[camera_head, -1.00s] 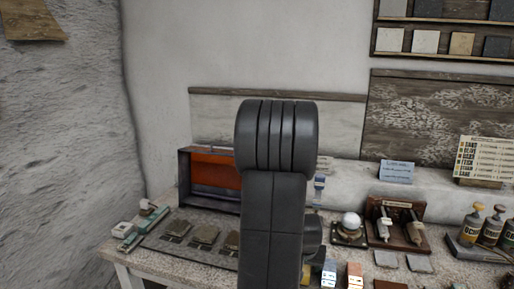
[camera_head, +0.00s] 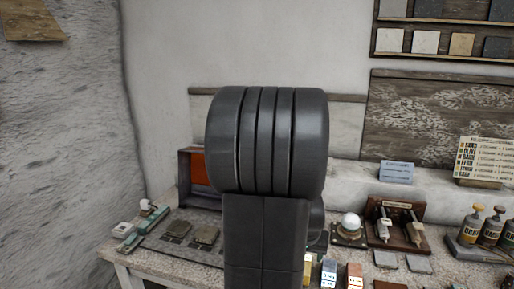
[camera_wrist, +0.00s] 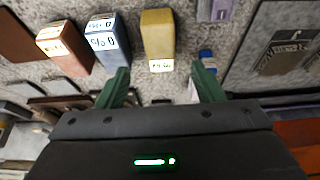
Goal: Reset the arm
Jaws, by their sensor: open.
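My arm rises in the middle of the head view, and its dark link hides part of the bench. My gripper (camera_wrist: 160,78) shows in the wrist view with its two green fingers spread apart and nothing between them. A yellow block (camera_wrist: 158,38), a blue-grey block (camera_wrist: 103,42) and a brown block (camera_wrist: 66,48), each with a white label, lie beyond the fingers. My gripper is hidden in the head view.
The bench carries an orange-backed box (camera_head: 198,170), dark flat pads (camera_head: 205,233), a white sphere (camera_head: 351,220) on a stand, a wooden holder (camera_head: 398,226) and bottles (camera_head: 472,224). A blue card (camera_head: 397,172) stands on the ledge. Space above the bench is open.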

